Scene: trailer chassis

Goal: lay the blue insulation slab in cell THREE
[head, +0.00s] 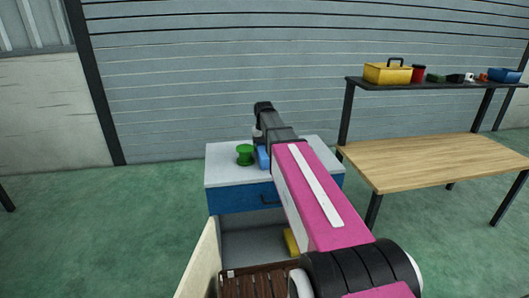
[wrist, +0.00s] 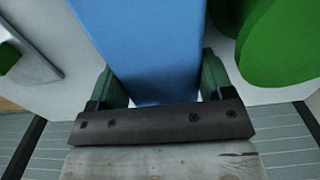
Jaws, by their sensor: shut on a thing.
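The blue insulation slab (wrist: 158,35) fills the space between the two green fingers of my gripper (wrist: 160,82) in the wrist view. My gripper is shut on it. In the head view a small part of the blue slab (head: 263,158) shows beside my arm, at the top of a blue cabinet with a pale grey top (head: 225,168). I cannot tell whether the slab still touches that top. My arm hides most of the gripper there. No cell marked THREE can be made out.
A green spool (head: 245,154) stands on the cabinet just left of the slab; it is close in the wrist view (wrist: 280,45). A brown slatted floor (head: 255,283) with a pale wall (head: 203,255) lies at the bottom. A yellow block (head: 291,242) and a wooden workbench (head: 430,160) are to the right.

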